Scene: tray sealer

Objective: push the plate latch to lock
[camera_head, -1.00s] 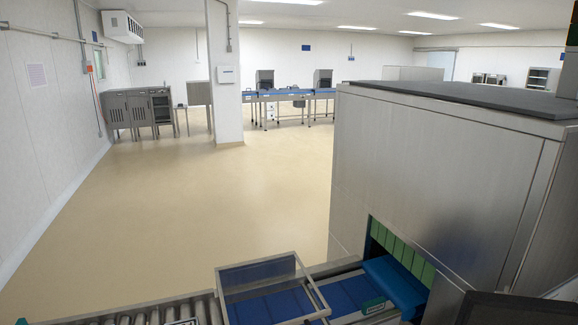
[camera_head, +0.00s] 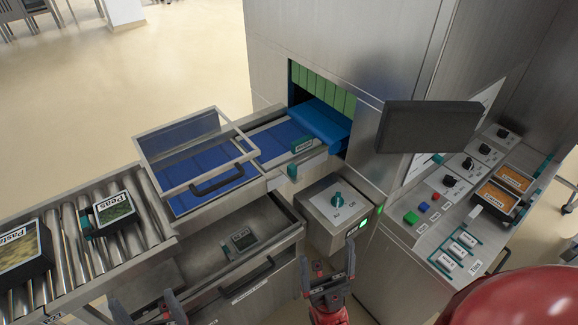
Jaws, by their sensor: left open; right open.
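Another small teal tab (camera_head: 292,171) sits at the conveyor's front edge. I cannot tell which teal part is the plate latch, or whether it is locked. My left gripper (camera_head: 146,307) is open and empty at the bottom, in front of the drawer's left part. My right gripper (camera_head: 328,273) is open and empty, below the box with the teal knob (camera_head: 338,200) and right of the drawer handle (camera_head: 247,282). Neither gripper touches a teal part.
A clear framed lid (camera_head: 190,140) with a dark handle covers the blue belt. Rollers (camera_head: 150,215) at left carry a Peas tray (camera_head: 115,212) and a Pasta tray (camera_head: 22,253). A dark screen (camera_head: 430,127) juts out above the control panel (camera_head: 440,200) at right.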

